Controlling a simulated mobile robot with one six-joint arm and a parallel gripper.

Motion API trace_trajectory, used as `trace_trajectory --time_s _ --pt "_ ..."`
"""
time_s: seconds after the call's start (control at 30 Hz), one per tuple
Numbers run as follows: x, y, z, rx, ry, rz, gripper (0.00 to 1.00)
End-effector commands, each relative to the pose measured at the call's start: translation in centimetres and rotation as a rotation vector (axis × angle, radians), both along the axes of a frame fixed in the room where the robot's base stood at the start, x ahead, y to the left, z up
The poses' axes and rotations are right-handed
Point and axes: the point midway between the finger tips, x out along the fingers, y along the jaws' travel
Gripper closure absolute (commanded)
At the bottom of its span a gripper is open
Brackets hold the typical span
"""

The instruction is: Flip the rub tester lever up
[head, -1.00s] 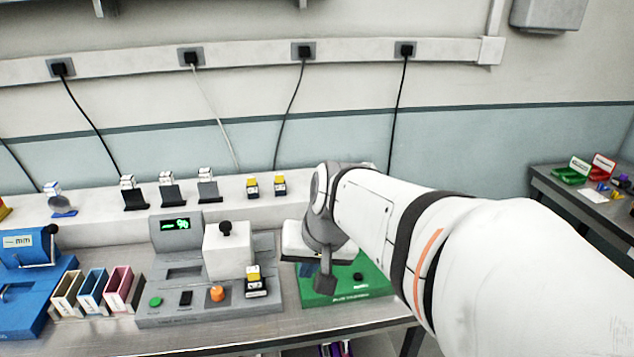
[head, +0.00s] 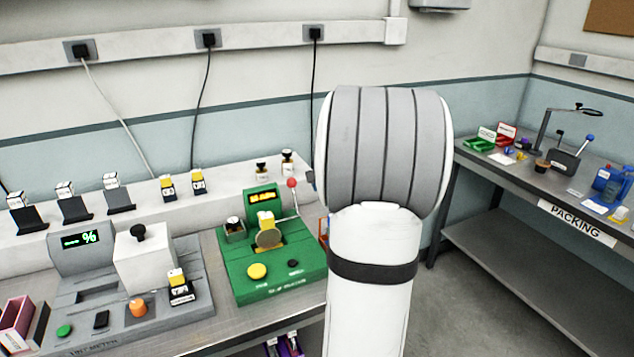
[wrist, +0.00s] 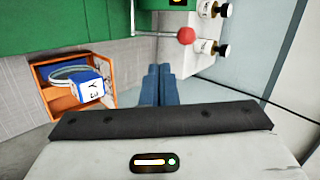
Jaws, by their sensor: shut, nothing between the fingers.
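The rub tester appears to be the green machine (head: 262,262) with a small lit display, a yellow button and a dark button. Its lever (head: 292,184) has a red ball on a thin rod and stands roughly upright at the machine's right rear in the head view. The red ball also shows in the wrist view (wrist: 186,35), with its rod running left. My gripper (wrist: 160,70) is shut and empty, its blue fingers just below and left of the ball in that picture, apparently apart from it. In the head view my arm hides the gripper.
An orange open box (wrist: 75,80) with a white-and-blue Y3 item lies left of my fingers. A grey meter (head: 130,290) sits left of the tester. A packing bench (head: 530,185) stands right, across open floor.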

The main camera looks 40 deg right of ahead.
Motion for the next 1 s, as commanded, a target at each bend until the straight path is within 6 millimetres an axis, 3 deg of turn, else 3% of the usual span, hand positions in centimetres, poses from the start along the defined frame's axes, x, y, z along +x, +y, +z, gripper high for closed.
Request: trace_trajectory --time_s 0.27,0.5,1.0 --pt "4.6 0.0 -4.2 0.001 0.004 0.004 1.0" --pt "7.8 -0.2 -4.0 -0.001 0.002 0.003 1.0" --pt "8.7 -0.2 -4.1 -0.001 0.002 0.003 1.0"
